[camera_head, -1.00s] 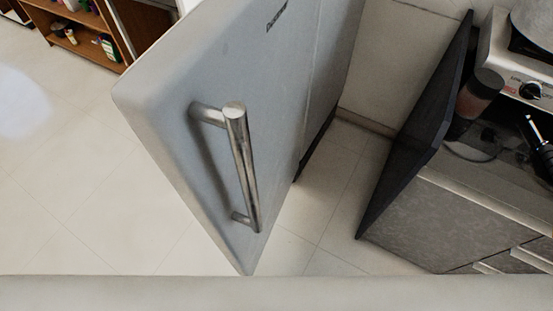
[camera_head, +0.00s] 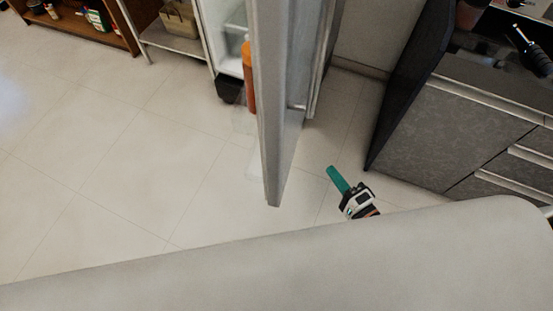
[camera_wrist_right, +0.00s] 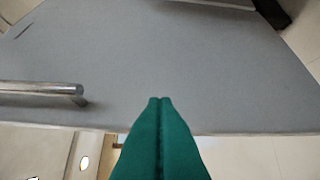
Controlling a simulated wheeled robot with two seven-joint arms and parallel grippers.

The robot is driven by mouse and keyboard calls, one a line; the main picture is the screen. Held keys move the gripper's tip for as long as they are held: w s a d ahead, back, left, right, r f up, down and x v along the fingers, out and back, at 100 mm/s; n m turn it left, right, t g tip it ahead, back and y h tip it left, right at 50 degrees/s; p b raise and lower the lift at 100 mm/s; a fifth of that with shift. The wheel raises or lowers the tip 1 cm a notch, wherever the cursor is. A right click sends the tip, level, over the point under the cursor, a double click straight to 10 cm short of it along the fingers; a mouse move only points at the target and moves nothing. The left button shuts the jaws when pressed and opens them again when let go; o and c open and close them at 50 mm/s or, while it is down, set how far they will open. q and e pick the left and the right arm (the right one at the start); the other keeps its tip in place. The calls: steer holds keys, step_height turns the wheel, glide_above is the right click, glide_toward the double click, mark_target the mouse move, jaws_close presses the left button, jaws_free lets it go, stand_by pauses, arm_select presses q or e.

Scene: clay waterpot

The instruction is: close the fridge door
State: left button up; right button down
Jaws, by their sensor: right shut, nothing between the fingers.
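The fridge door (camera_head: 270,110) stands open and shows nearly edge-on in the head view. Part of the lit fridge interior (camera_head: 236,45) shows to its left, with an orange bottle (camera_head: 248,75) beside the door. My right gripper (camera_head: 332,172), with green fingers, is shut and empty, to the right of the door. In the right wrist view the shut fingertips (camera_wrist_right: 160,100) overlap the door's grey outer face (camera_wrist_right: 180,60). I cannot tell whether they touch it. The metal handle (camera_wrist_right: 45,92) is to the left of the fingertips there. My left gripper is out of view.
A grey counter cabinet (camera_head: 450,130) with a dark side panel (camera_head: 405,90) stands right of my right gripper. A brown shelf (camera_head: 85,25) and a light rack (camera_head: 175,40) stand at the back left. The tiled floor (camera_head: 130,150) left of the door is clear.

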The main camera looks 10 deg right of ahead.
steer(key=r, duration=0.1)
steer(key=p, duration=0.1)
glide_toward(288, 129)
steer(key=w, duration=0.6)
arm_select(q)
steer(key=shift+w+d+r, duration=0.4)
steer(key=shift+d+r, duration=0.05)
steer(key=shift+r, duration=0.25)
arm_select(e)
steer(key=shift+a+f+m, duration=0.4)
steer(key=shift+a+f, duration=0.15)
steer(key=shift+a, duration=0.3)
